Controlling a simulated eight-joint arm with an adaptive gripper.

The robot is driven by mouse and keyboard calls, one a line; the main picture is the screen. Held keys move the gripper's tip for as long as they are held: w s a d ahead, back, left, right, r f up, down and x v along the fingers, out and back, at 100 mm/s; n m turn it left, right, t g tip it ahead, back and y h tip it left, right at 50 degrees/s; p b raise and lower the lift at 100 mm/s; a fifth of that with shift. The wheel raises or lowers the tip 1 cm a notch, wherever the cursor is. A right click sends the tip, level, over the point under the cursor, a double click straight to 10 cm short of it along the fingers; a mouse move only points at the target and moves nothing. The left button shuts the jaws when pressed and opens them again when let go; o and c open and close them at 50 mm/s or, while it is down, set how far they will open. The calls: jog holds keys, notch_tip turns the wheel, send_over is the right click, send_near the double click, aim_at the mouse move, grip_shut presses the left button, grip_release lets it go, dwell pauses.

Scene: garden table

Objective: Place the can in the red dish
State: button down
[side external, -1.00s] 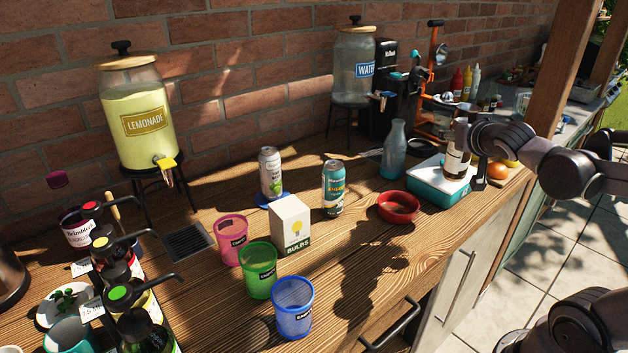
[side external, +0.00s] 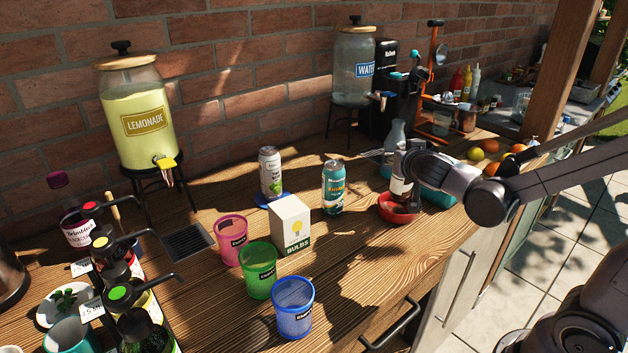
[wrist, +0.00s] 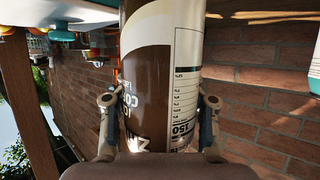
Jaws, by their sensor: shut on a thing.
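A can with a brown and cream label (side external: 399,188) is upright between the fingers of my gripper (wrist: 157,108). In the wrist view the can (wrist: 150,60) fills the middle, with a finger pressed on each side. The red dish (side external: 386,213) stands on the wooden table directly below the can. The can's lower end overlaps the dish's opening. I cannot tell whether it touches the dish floor. My gripper partly covers the can and the dish's right side.
A teal can (side external: 334,190) stands just left of the dish. A pale can (side external: 270,172) stands on a blue coaster further left. A teal scale (side external: 438,197) is close behind and right. A glass bottle (side external: 396,135) stands behind. The table's front edge is near.

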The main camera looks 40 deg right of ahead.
jog(key=shift+f, duration=1.95)
jog(key=c, duration=0.6)
grip_release()
jog(key=shift+f, duration=0.15)
